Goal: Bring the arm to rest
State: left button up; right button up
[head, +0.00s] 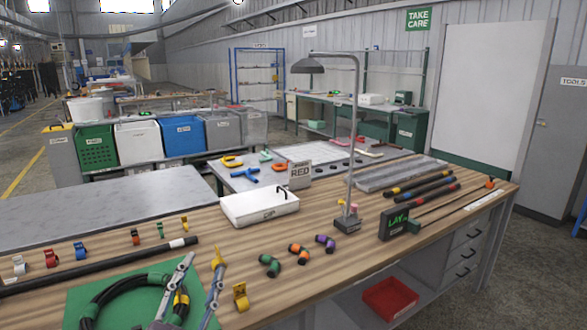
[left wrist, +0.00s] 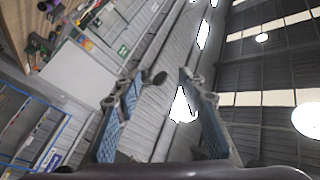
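My left gripper (head: 203,262) rises from the bottom edge of the head view, in front of the table's near side. Its two fingers stand apart and I see nothing between them. In the left wrist view the left gripper (left wrist: 160,85) is also open and empty, with wall and roof behind it. A black hose coil (head: 92,298) lies on a green mat (head: 78,312), partly hidden by the gripper. My right gripper is in neither view.
The wooden table (head: 330,225) holds a straight black hose (head: 120,262), several coloured clips, a white tray (head: 260,206), a lamp (head: 349,150) and a black display box (head: 394,222). A red bin (head: 390,299) sits below. The table's middle has free room.

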pick_arm(q)
jog(key=s+a+f+n+g+y, duration=0.25)
jog(key=s+f+g, duration=0.25)
jog(key=f, duration=0.6)
jog(key=s+a+f+n+g+y, duration=0.2)
jog(key=s+a+f+n+g, duration=0.25)
jog(key=f, duration=0.75)
jog(key=s+d+f+g+h, duration=0.15)
jog(key=s+f+g, duration=0.3)
jog(key=s, duration=0.45)
jog(key=s+d+f+g+h, duration=0.1)
jog(key=s+d+f+g, duration=0.15)
jog(key=s+f, duration=0.55)
jog(key=s+f+g, duration=0.1)
jog(key=s+f, duration=0.1)
jog(key=f, duration=1.1)
jog(key=s+f+g, duration=0.1)
jog(key=s+f, duration=0.2)
jog(key=f, duration=1)
jog(key=s+a+f+m+g, duration=0.1)
jog(key=s+a+f, duration=0.2)
jog(key=s+f, duration=1.1)
jog(key=shift+s+f+y, duration=0.15)
jog(key=shift+s+y, duration=0.15)
jog(key=shift+s, duration=0.7)
jog(key=shift+a, duration=0.1)
